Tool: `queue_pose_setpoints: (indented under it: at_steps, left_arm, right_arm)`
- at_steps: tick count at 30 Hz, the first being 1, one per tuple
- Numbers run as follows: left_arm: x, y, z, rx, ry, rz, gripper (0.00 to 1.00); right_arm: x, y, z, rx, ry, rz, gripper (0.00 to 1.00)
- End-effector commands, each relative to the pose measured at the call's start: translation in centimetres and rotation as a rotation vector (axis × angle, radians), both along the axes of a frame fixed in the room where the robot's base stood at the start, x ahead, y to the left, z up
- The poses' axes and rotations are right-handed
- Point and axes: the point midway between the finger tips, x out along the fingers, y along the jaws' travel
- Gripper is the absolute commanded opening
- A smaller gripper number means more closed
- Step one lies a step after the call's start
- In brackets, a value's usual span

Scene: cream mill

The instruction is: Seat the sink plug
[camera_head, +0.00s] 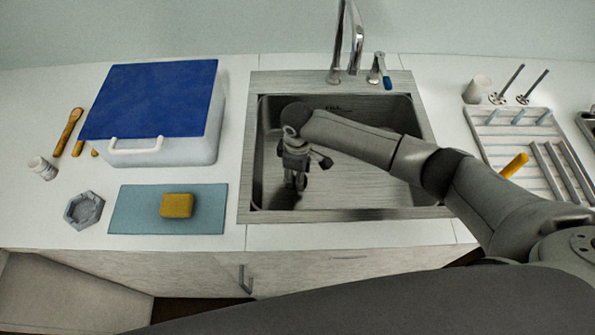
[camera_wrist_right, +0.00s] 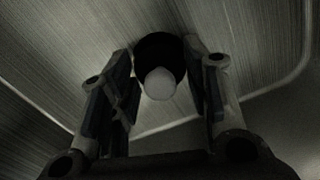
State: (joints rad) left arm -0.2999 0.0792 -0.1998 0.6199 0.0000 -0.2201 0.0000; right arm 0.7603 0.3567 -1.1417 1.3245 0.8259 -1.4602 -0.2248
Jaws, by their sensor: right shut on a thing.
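The steel sink (camera_head: 365,185) is set into the white counter in the middle of the head view. My right gripper (camera_head: 296,180) points down inside the left part of the basin. In the right wrist view, a dark round piece with a pale round knob, which I take as the sink plug (camera_wrist_right: 160,84), sits between the fingers of the right gripper (camera_wrist_right: 165,100). The fingers are shut on it. I cannot tell whether the plug touches the sink floor. The drain opening cannot be made out in either view. My left gripper is not in view.
The faucet (camera_head: 345,45) stands behind the sink. A blue-lidded box (camera_head: 185,150), a yellow sponge (camera_head: 177,205) on a blue mat (camera_head: 130,212) and a grey dish (camera_head: 84,209) are to the left. A drying rack (camera_head: 500,160) is to the right. The sink walls surround my gripper.

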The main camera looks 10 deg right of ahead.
Motion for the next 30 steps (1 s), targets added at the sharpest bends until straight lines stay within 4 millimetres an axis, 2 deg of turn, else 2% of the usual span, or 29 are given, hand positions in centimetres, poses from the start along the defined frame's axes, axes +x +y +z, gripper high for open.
queue_pose_setpoints:
  at_steps: [30]
  left_arm:
    - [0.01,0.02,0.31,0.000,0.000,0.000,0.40]
  right_arm:
    - [-0.06,0.04,-0.63,0.000,0.001,0.000,0.23]
